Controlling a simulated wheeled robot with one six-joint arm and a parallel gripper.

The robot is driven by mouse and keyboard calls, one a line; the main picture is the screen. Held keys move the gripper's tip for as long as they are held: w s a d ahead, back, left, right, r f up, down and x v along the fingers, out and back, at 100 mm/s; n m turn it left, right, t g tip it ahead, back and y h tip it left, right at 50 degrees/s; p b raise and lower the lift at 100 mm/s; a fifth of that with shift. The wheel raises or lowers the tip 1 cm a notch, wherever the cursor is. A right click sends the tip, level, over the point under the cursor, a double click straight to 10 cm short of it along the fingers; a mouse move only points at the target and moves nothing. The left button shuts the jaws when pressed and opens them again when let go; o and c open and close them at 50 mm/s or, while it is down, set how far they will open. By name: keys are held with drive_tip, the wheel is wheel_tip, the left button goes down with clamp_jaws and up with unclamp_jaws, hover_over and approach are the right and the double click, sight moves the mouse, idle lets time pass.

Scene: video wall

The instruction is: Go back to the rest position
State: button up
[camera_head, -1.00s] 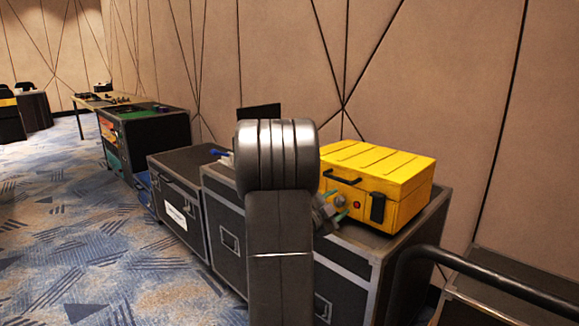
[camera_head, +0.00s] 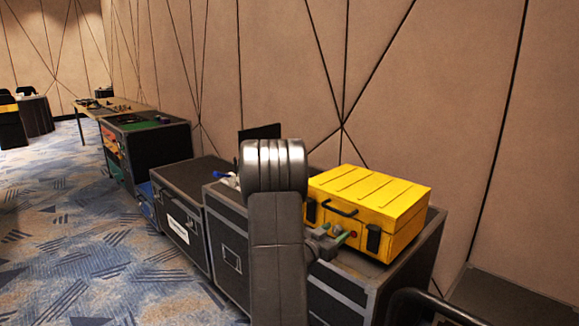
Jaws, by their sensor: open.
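My arm rises in the middle of the head view and hides part of the black flight case behind it. My gripper (camera_head: 340,241) shows just right of the arm, in front of the yellow case. It is small and partly hidden by the arm; its greenish fingertips look apart, with nothing seen between them. The yellow case (camera_head: 372,205) sits shut on top of the black flight case (camera_head: 336,293), with a dark handle and latches on its front. I cannot tell whether the gripper touches it.
A lower black case (camera_head: 185,222) with a white label stands to the left. Beyond it are a cabinet with coloured drawers (camera_head: 150,152) and a long table (camera_head: 115,106). A dark rail (camera_head: 430,304) lies at bottom right. The carpet at left is free. A panelled wall runs behind.

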drive_tip(key=shift+n+p, duration=0.7)
drive_tip(key=shift+n, duration=0.2)
